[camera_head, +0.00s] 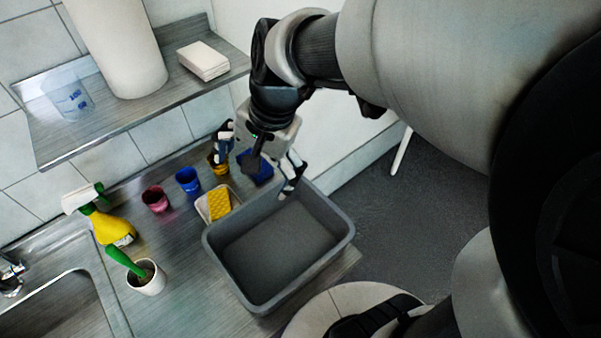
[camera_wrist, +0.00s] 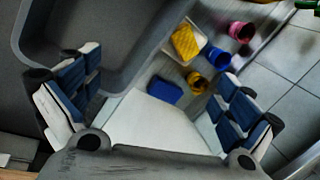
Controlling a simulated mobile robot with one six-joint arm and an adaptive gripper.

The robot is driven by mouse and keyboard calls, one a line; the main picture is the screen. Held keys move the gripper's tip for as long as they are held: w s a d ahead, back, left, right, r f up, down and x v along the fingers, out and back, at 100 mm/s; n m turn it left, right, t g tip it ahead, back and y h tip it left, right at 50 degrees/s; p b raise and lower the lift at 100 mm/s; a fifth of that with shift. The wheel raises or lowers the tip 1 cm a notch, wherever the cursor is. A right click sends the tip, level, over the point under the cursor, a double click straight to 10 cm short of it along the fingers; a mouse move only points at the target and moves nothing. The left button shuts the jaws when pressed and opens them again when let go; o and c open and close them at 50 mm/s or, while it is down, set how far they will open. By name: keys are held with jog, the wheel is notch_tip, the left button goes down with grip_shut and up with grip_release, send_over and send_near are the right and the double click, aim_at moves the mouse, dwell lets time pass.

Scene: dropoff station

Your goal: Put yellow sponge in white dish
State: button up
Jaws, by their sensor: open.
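The yellow sponge (camera_head: 220,204) lies in the small white dish (camera_head: 202,211) on the metal counter, left of the grey tub. The sponge (camera_wrist: 186,42) and the dish (camera_wrist: 171,51) also show at the top of the wrist view, beyond my fingers. The sponge appears to rest within the dish's rim. My gripper (camera_head: 256,171) is open and empty above the counter, behind and to the right of the dish. In the wrist view its two fingers (camera_wrist: 158,68) stand wide apart, with nothing between them. My gripper is not touching the sponge or dish.
A blue sponge-like block (camera_head: 258,167) lies below my gripper. Red (camera_head: 155,199), blue (camera_head: 188,180) and yellow (camera_head: 218,164) cups stand behind the dish. The empty grey tub (camera_head: 335,222) is at right. A spray bottle (camera_head: 113,231) and brush cup (camera_head: 148,280) stand left.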

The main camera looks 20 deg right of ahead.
jog(key=s+d+r+n+t+h, duration=0.1)
jog(key=s+d+n, duration=0.1)
jog(key=s+n, duration=0.3)
jog(key=s+d+r+n+t+h, duration=0.1)
jog(key=s+d+n, duration=0.2)
jog(key=s, duration=0.5)
jog(key=shift+s+d+r+n+h, duration=0.2)
jog(key=shift+s+r+n+h, duration=0.15)
jog(key=shift+n, duration=0.55)
